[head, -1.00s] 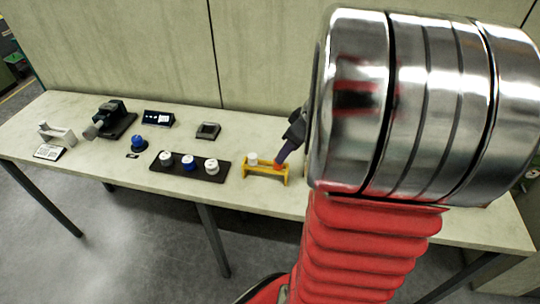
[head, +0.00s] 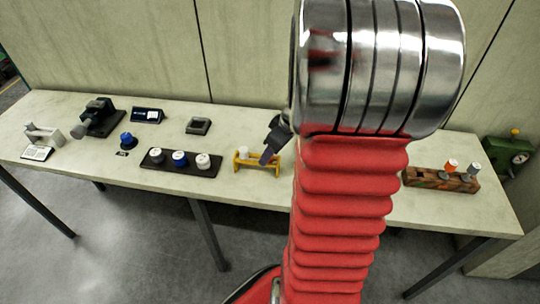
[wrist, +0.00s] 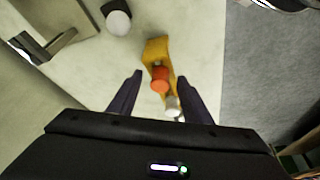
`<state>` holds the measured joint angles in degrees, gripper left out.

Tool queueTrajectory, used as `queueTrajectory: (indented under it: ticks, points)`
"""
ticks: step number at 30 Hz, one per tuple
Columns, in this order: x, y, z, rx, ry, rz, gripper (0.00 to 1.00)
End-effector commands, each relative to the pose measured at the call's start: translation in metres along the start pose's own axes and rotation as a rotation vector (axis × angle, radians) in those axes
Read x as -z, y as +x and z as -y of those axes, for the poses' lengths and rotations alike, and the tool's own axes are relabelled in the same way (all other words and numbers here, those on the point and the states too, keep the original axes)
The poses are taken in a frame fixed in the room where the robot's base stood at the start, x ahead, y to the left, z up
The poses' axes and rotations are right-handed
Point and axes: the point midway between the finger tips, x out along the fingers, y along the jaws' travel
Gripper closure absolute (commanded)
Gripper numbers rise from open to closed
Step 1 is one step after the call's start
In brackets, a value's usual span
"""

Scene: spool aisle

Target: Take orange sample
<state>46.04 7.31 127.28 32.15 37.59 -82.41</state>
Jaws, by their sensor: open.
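The yellow rack (head: 242,166) stands on the table and holds a white-capped sample (head: 243,152). An orange-capped sample (wrist: 160,79) shows in the rack in the wrist view, with the white cap beside it, nearer the gripper body. In the head view my gripper (head: 267,157) hides the orange cap. In the wrist view my gripper (wrist: 160,78) is open and empty. Its two dark fingers appear on either side of the orange cap; how far above it they are I cannot tell. Another orange-capped item (head: 451,165) stands in a wooden block at the right.
A black tray (head: 214,171) with white and blue caps lies left of the rack. The wooden block (head: 425,180) also holds a grey-capped item. A blue knob, grey square dish (head: 198,125) and black device stand further left. A green machine (head: 508,152) is at far right.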

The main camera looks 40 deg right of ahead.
Motion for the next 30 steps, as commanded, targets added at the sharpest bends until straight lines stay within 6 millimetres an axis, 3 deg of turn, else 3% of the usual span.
queueTrajectory:
  ticks: [17, 30]
  points:
    - [0.0002, 0.0027, -0.0001, -0.001, -0.001, 0.0, 0.55]
    - [0.0002, 0.0026, -0.0001, -0.001, -0.001, 0.0, 0.85]
